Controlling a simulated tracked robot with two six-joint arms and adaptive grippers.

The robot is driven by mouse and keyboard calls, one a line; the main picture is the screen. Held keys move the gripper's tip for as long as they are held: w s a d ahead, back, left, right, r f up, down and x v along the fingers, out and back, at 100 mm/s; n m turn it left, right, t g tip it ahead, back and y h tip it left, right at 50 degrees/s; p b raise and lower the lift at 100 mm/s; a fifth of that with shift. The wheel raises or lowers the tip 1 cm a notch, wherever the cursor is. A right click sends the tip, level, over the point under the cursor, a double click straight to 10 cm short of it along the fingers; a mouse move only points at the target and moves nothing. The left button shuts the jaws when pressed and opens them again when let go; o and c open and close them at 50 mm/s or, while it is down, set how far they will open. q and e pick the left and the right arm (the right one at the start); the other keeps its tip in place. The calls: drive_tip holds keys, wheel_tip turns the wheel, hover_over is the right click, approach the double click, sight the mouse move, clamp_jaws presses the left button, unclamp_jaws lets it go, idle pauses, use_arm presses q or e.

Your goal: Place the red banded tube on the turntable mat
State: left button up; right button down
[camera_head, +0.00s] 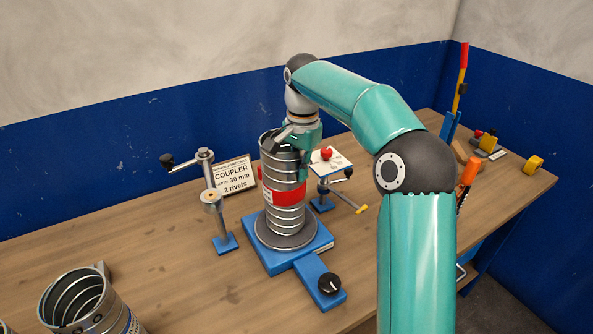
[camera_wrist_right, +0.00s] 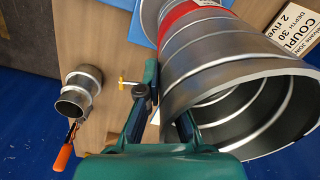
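The red banded tube (camera_head: 285,207), a ribbed metal duct with a red band, stands upright on the round grey turntable mat (camera_head: 310,236) on its blue base. The right wrist view shows the red band (camera_wrist_right: 185,15) and the tube's open end. My right gripper (camera_head: 298,153) is at the top rim, on the tube's right side. In the wrist view, one finger (camera_wrist_right: 148,85) is outside the wall and the other reaches inside the mouth. The inner fingertip is hidden, so I cannot tell whether they pinch the wall. My left gripper is not in view.
A clamp post (camera_head: 215,205) stands left of the turntable, before a coupler sign (camera_head: 236,175). A stand with a red knob (camera_head: 326,154) is close on the right. Another metal duct (camera_head: 85,303) is at front left. The bench's left middle is clear.

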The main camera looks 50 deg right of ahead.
drive_tip(key=shift+f+b, duration=0.3)
drive_tip(key=shift+f, duration=0.15)
drive_tip(key=c, duration=1.2)
unclamp_jaws()
drive_tip(key=shift+c, duration=0.2)
